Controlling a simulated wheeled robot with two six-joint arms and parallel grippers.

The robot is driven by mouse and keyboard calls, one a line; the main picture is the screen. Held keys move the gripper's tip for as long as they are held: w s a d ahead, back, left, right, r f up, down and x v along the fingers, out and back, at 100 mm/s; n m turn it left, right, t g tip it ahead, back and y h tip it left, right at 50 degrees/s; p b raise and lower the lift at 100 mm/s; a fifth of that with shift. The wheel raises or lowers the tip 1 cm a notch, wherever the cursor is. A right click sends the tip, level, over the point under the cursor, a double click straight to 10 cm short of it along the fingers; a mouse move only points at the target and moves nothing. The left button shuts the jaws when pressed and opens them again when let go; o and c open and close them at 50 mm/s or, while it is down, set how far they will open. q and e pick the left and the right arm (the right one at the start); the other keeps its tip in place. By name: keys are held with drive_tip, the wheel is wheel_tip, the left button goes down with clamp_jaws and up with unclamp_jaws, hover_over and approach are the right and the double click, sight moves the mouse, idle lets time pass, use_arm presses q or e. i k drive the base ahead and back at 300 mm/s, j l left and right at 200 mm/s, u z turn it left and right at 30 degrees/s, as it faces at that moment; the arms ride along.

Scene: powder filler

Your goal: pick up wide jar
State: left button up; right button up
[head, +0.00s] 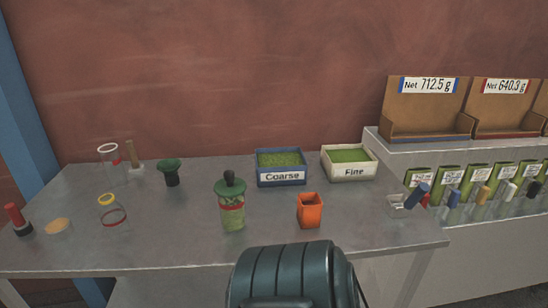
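Two clear jars stand at the left of the grey table. One has a white rim (107,148) and a red mark, and stands farther back. The other has a yellow rim (106,199) and a red band low down, and stands nearer the front. A green-lidded jar (232,213) with green contents and a red band stands mid-table. I cannot tell for sure which one is the wide jar. All stand upright with nothing touching them. Neither of my grippers shows in the head view; only a dark part of my own body shows at the bottom.
Behind are a blue Coarse tray (282,176) and a white Fine tray (353,174). An orange square cup (310,212), a dark green funnel (170,172) and a red-handled tool (16,217) stand on the table (165,240). Cardboard boxes (424,107) and packets line the right shelf.

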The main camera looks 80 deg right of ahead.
sight(232, 211)
drive_tip(key=z, duration=2.25)
drive_tip(key=k+l+u, duration=0.15)
drive_tip(key=l+u, duration=0.3)
drive_tip(key=k+l+u, duration=0.15)
drive_tip(key=u, duration=0.3)
